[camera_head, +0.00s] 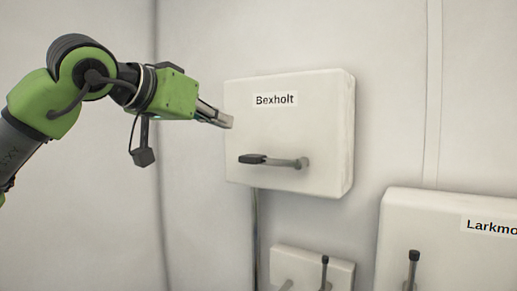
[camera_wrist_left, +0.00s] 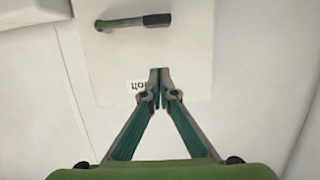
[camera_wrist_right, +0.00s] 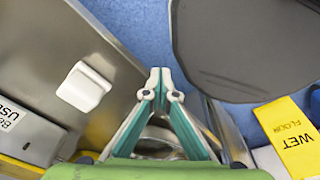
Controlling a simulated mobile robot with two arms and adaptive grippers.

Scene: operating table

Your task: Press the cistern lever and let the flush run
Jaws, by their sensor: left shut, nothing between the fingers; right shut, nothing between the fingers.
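The white cistern box labelled "Bexholt" (camera_head: 315,130) is on the wall, and its lever (camera_head: 282,162) lies about level, with a black grip at its left end. The lever also shows in the left wrist view (camera_wrist_left: 135,21), near the top edge. My left gripper (camera_head: 229,122) is shut and empty at the box's left edge, above and left of the black grip, apart from the lever. In the left wrist view its fingertips (camera_wrist_left: 160,73) partly hide the label. My right gripper (camera_wrist_right: 160,74) is shut and empty; it is outside the head view.
A second white box labelled "Larkmo…" (camera_head: 450,255), partly cut off, is at lower right with an upright lever (camera_head: 413,268). A smaller box (camera_head: 300,260) sits below Bexholt. The right wrist view shows a metal surface (camera_wrist_right: 100,40), blue floor (camera_wrist_right: 135,25) and yellow wet-floor sign (camera_wrist_right: 288,135).

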